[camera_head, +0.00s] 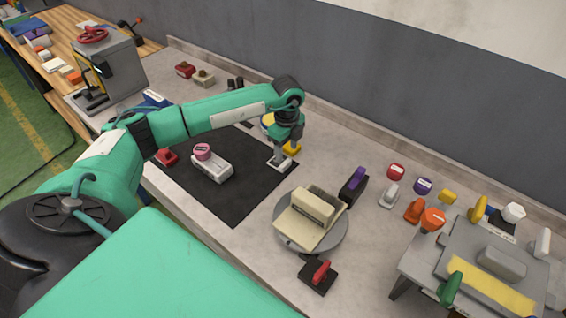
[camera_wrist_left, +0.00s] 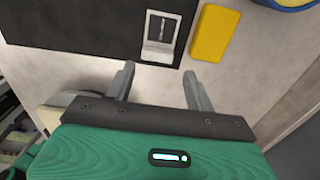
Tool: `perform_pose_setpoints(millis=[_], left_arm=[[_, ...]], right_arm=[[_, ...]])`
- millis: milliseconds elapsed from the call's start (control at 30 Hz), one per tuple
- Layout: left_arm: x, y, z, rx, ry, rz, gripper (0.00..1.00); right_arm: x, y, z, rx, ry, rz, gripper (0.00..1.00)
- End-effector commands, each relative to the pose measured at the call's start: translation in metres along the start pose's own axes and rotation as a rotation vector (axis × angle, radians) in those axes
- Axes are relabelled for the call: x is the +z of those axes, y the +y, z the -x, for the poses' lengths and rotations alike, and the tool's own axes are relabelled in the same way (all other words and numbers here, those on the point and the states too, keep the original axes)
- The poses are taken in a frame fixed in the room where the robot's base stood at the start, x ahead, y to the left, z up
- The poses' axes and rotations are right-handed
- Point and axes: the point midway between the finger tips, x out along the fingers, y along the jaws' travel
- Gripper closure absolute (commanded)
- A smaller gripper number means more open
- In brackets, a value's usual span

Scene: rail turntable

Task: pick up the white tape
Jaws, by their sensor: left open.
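A small white piece with a dark slot (camera_head: 281,164) lies at the right edge of the black mat (camera_head: 235,200). It also shows in the left wrist view (camera_wrist_left: 160,36). It is the nearest white thing to my gripper, but I cannot tell for sure that it is the white tape. My left gripper (camera_head: 279,157) points down close to this piece and partly covers it in the head view. In the left wrist view the gripper's two fingers (camera_wrist_left: 159,78) are apart with nothing between them. The white piece lies just beyond the fingertips. My right gripper is not in view.
A yellow block (camera_wrist_left: 214,32) lies right beside the white piece. A pink roll on a white holder (camera_head: 211,167) stands on the mat. A round turntable (camera_head: 335,240) with beige blocks stands in front. Several coloured items and a grey stand (camera_head: 430,255) are at right.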

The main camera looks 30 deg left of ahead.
Motion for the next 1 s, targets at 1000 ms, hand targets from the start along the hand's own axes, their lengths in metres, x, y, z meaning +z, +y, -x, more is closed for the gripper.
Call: perform_pose_setpoints(millis=[1000], left_arm=[[-0.001, 0.003, -0.051, 0.001, 0.000, 0.000, 0.79]], right_arm=[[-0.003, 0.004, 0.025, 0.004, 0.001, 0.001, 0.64]])
